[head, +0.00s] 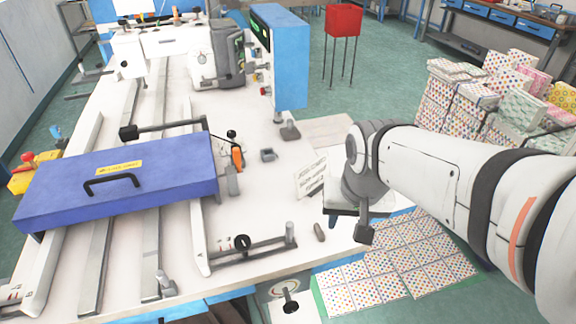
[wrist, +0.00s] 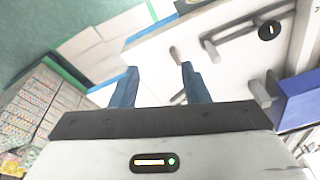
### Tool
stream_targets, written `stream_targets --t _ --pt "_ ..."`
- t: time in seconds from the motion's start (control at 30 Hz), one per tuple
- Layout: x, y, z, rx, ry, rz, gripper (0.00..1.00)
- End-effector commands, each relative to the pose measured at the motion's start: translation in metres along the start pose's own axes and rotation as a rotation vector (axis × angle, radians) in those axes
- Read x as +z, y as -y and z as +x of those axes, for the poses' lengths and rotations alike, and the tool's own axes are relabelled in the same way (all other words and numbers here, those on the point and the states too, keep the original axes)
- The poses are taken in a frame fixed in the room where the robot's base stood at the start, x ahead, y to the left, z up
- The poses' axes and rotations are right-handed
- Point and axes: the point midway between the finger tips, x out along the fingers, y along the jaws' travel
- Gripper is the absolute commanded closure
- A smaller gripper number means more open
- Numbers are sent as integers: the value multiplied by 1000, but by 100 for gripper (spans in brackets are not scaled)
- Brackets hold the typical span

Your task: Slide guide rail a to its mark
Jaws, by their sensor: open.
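Two white guide rails run lengthwise along the white machine table, partly under a blue cover (head: 120,180). The right rail (head: 197,240) shows its near end in front of the cover. The left rail (head: 45,270) has small dark marks at its near end. A black round knob (head: 241,242) on a rod sits beside the right rail's end. My gripper (wrist: 159,68) is open and empty over the table's front right edge, with its blue fingers apart. It is clear of both rails.
A grey post (head: 290,234) and a small grey peg (head: 319,232) stand on the table near my gripper. A white sign (head: 312,174) stands beside my arm. Stacked dotted boxes (head: 460,105) are at the right. The table's right middle is fairly clear.

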Motion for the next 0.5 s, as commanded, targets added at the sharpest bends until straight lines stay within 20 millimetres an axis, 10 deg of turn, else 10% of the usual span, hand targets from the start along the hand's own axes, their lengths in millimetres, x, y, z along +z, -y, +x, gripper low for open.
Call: stream_targets --t 0.5 --pt "-67 108 79 63 181 373 58"
